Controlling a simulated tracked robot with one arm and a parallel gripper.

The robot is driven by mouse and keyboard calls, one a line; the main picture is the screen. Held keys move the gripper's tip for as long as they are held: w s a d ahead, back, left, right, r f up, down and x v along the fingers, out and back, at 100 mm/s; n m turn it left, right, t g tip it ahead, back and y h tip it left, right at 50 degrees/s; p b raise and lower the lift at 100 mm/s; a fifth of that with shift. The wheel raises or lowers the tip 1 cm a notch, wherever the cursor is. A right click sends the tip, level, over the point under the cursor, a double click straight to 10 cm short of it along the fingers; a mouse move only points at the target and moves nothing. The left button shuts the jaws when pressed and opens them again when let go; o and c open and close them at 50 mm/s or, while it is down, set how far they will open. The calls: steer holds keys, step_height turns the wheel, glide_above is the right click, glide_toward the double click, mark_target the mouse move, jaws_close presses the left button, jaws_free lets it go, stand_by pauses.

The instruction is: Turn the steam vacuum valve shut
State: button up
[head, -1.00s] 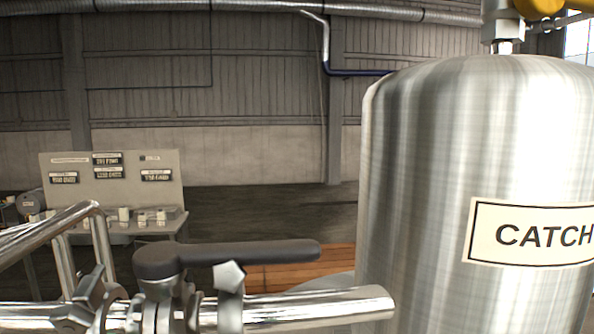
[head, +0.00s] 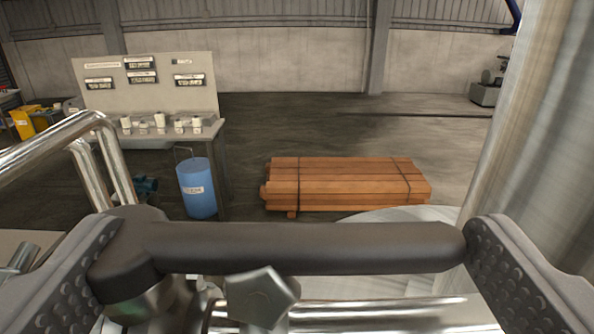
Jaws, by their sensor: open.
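A valve with a black lever handle (head: 310,247) fills the lower middle of the head view. The lever lies nearly level across the picture, its hub at the left and its rounded free end at the right. It runs roughly along the shiny pipe (head: 375,312) below it. A metal bolt head (head: 260,298) shows just in front of the lever. My gripper (head: 292,250) is open, with one ridged pad at each side of the picture. The lever spans between the pads, its ends close to them; I cannot tell whether they touch. No label names this valve.
A large steel tank (head: 535,140) stands close at the right. Bent shiny pipes (head: 90,125) rise at the left. Beyond are a labelled panel bench (head: 150,85), a blue drum (head: 197,188) and stacked timber (head: 345,185) on open floor.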

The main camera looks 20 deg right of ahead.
steer(key=shift+x, duration=1.2)
steer(key=c, duration=1)
steer(key=shift+c, duration=0.2)
